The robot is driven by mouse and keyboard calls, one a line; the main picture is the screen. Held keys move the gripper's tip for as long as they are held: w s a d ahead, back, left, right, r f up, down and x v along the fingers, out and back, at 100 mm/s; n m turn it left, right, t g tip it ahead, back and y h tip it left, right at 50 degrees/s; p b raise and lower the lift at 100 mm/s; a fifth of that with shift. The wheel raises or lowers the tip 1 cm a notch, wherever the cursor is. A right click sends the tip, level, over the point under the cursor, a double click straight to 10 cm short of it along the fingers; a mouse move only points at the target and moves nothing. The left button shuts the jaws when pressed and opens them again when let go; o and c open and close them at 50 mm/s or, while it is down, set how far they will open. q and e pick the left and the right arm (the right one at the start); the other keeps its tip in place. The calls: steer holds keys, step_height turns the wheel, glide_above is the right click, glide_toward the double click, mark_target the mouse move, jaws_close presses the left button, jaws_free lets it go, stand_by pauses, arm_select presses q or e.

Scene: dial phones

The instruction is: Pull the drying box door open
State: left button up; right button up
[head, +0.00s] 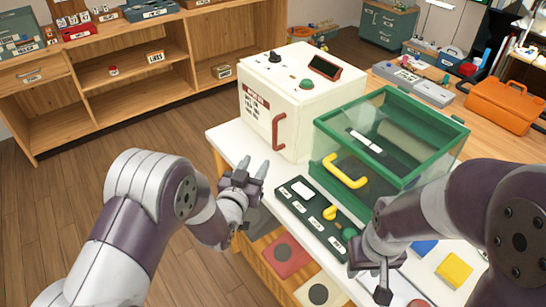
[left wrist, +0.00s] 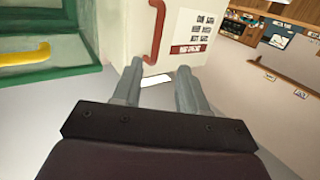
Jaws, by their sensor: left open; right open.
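A white box (head: 298,88) with a red handle (head: 279,132), a dark knob, a green button and a small display stands on the table; it looks like the drying box. Its door looks shut. In the left wrist view, the red handle (left wrist: 157,28) hangs on the white front face (left wrist: 188,30), beyond the fingertips and slightly left of the middle. My left gripper (head: 254,168) is open and empty, in front of the white box and a little left of and below the handle, apart from it. My right gripper (head: 369,283) is open near the table's front, with nothing seen in it.
A green-framed clear box (head: 390,135) with a yellow handle (head: 345,172) stands right of the white box. A dark green tray (head: 310,215) of small parts lies before it. An orange toolbox (head: 505,105) sits at the right. Wooden shelves (head: 120,50) stand behind left.

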mark_target(274, 134)
arm_select(q)
steer(key=shift+t, duration=0.3)
steer(key=x, duration=0.6)
steer(key=p+x, duration=0.1)
steer(key=x, duration=0.5)
steer(key=shift+w+d+r, duration=0.15)
steer(key=shift+d, duration=0.15)
steer(key=shift+c, duration=0.2)
jaws_close()
